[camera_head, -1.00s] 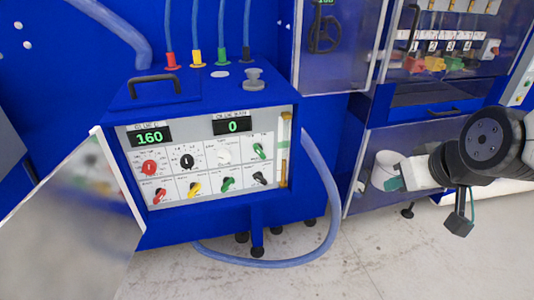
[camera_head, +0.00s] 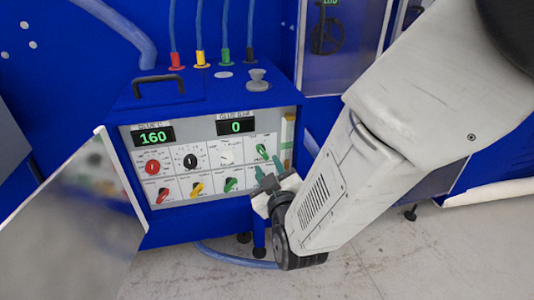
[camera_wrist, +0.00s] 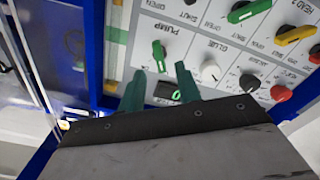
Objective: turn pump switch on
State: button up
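The pump switch (camera_head: 262,151) is a small green lever at the right end of the panel's upper row. In the wrist view the pump switch (camera_wrist: 158,57) stands beside the PUMP label, a little beyond the fingertips and roughly in line with the gap between them. My gripper (camera_head: 267,168) is just below and in front of the switch in the head view. In the wrist view my gripper (camera_wrist: 160,78) has its two green fingers apart with nothing between them. I see no clear contact with the switch.
The control panel (camera_head: 205,161) has a white knob (camera_head: 225,158), a black knob (camera_head: 190,161), a red knob (camera_head: 152,167) and several coloured switches below. Displays read 160 and 0. An open door (camera_head: 85,205) stands at the left. My arm covers the right side.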

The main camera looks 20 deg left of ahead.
aim_at(263, 155)
jog(key=shift+x, duration=2.75)
grip_shut()
